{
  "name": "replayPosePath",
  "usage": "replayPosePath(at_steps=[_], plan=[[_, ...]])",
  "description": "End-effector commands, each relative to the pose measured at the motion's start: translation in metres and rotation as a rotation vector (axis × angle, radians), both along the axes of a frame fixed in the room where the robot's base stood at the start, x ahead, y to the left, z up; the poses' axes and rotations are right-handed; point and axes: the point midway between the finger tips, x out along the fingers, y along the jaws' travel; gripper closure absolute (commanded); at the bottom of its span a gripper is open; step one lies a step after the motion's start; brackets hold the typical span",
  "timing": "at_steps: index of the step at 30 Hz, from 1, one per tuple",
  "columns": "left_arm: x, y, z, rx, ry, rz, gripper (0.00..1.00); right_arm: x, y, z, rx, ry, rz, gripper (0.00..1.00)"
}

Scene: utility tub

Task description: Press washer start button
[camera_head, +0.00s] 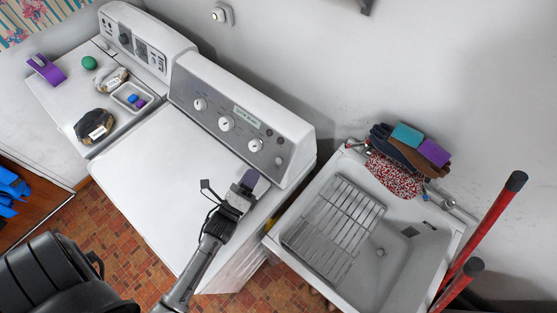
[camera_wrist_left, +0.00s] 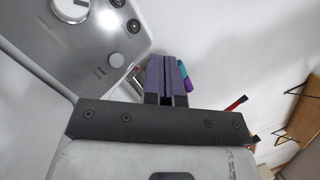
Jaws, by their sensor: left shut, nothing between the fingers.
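The washer is the wide white machine (camera_head: 150,180) in the middle of the head view, with a grey control panel (camera_head: 212,119) along its back. The panel has three pale dials, small dark round parts and a pale round button (camera_head: 279,161) near its right end. The panel also shows in the left wrist view (camera_wrist_left: 60,50), with the pale round button (camera_wrist_left: 116,60) at its corner. I cannot read which is start. My left gripper (camera_head: 249,179) is shut and empty, its purple-tipped fingers in front of the panel's right end. In the wrist view the fingers (camera_wrist_left: 167,78) appear beside that button; contact cannot be told.
A white utility tub (camera_head: 372,300) with a wire rack (camera_head: 335,228) stands right of the washer. Gloves (camera_head: 395,178) and sponges (camera_head: 407,135) lie at its back edge. Red poles (camera_head: 480,235) lean at the right. Another white machine (camera_head: 65,95) with small items stands left.

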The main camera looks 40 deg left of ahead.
Motion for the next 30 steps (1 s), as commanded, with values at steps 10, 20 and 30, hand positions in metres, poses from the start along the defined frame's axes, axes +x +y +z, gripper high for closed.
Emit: replayPosePath(at_steps=[10, 20, 30], plan=[[0.028, -0.001, -0.02, 0.0, -0.002, -0.001, 1.0, 0.0, -0.003, -0.025, -0.01, 0.001, 0.006, 0.57], [0.06, -0.002, -0.038, -0.002, 0.0, -0.001, 1.0, 0.0, -0.003, -0.046, -0.01, 0.001, 0.006, 0.57], [0.074, -0.002, -0.044, -0.001, 0.001, 0.0, 1.0, 0.0, -0.001, -0.053, -0.003, 0.001, 0.002, 0.57]])
